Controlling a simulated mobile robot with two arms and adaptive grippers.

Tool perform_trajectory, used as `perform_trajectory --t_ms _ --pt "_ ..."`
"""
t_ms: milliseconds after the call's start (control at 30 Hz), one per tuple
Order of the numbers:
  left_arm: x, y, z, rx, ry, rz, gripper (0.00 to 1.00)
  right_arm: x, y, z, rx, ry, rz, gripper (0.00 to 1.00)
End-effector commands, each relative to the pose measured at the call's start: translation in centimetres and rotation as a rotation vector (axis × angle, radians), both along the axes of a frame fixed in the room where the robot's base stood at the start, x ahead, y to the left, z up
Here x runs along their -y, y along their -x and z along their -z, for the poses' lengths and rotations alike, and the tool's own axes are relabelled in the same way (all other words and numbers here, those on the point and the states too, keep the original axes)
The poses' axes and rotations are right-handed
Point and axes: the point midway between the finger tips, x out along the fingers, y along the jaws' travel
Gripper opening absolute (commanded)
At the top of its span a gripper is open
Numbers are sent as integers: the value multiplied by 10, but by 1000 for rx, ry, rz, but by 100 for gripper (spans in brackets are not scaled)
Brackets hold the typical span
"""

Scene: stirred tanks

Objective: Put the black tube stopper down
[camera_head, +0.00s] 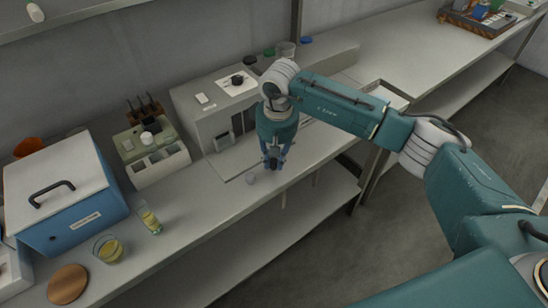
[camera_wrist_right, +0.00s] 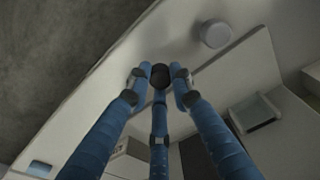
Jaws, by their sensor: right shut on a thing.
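My right gripper (camera_head: 273,162) points down over the front of the bench, beside the grey device. In the right wrist view its three blue fingers (camera_wrist_right: 160,90) close together around a small dark round thing (camera_wrist_right: 163,75), which looks like the black tube stopper. The stopper is mostly hidden by the fingertips, and in the head view I cannot make it out in the gripper. I cannot tell whether it touches the bench top. My left gripper is not in view.
A small grey round piece (camera_head: 251,178) lies just left of the gripper; it also shows in the wrist view (camera_wrist_right: 216,33). The grey device (camera_head: 205,112) stands behind. A blue box (camera_head: 85,222), beakers (camera_head: 108,249) and a wooden disc (camera_head: 68,284) are farther left.

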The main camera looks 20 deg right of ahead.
Motion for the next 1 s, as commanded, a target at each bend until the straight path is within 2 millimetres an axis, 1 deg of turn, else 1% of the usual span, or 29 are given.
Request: perform_trajectory --t_ms 100,133,200,467,567,633,767,1000 --pt "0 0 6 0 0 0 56 0 0 5 0 0 0 12" --pt "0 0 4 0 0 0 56 0 0 3 0 0 0 27" --pt "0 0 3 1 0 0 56 0 0 2 0 0 0 40" --pt "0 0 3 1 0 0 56 0 0 2 -1 0 0 40" --pt "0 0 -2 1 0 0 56 0 0 -2 0 0 0 40" --pt "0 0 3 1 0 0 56 0 0 -6 2 0 0 40" --pt "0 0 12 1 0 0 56 1 1 -29 7 -1 0 40" --pt "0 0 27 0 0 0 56 2 7 -82 5 0 0 40"
